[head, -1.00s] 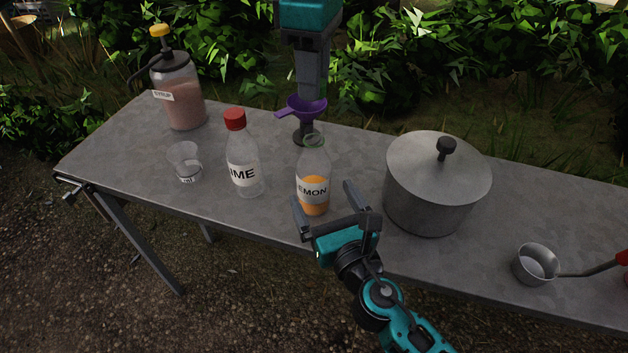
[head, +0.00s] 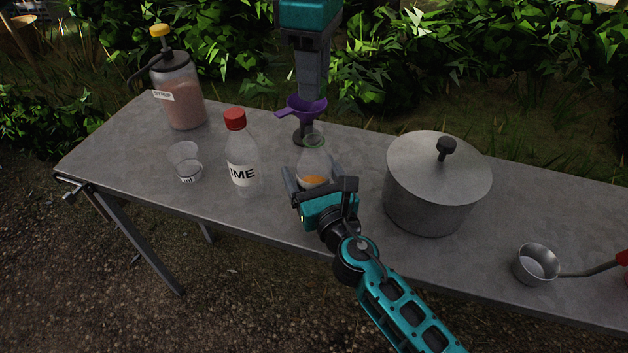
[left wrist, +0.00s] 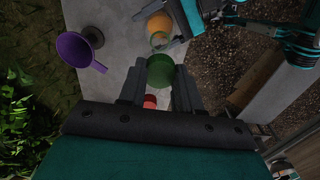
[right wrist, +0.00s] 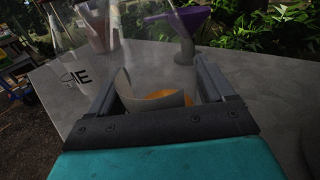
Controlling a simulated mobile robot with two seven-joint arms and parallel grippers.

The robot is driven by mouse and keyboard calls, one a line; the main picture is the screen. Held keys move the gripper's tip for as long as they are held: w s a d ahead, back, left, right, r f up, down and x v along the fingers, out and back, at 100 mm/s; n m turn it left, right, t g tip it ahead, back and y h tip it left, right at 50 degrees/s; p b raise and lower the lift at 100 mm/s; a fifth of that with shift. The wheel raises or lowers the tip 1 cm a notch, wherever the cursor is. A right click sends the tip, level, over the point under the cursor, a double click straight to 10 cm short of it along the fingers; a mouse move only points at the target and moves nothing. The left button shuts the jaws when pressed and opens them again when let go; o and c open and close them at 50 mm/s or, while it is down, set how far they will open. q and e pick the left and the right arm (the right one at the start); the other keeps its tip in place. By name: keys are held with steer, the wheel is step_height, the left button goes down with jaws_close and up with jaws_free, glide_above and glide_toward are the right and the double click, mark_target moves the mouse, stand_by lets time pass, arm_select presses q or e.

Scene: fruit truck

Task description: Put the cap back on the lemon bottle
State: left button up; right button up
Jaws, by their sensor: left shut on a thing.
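The open-topped lemon bottle (head: 314,163), holding some orange liquid, stands upright on the table; its label is mostly hidden in the head view. My right gripper (head: 313,180) has its fingers on both sides of the bottle's lower body, spread apart. The right wrist view shows the bottle (right wrist: 162,98) between these fingers. My left gripper (head: 311,94) points down from above, beyond the bottle. In the left wrist view it is shut on the green cap (left wrist: 160,70), held clear of the bottle's mouth (left wrist: 160,41).
The red-capped lime bottle (head: 242,165) stands left of the lemon bottle. A purple funnel (head: 303,107) sits on a stand behind. A lidded pot (head: 436,190) is close at right. A small cup (head: 185,160), syrup jar (head: 178,95) and ladle (head: 536,264) are farther off.

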steer(key=c, duration=1.2)
arm_select(q)
steer(key=shift+f, duration=2.5)
steer(key=shift+f, duration=0.85)
steer(key=shift+f, duration=0.6)
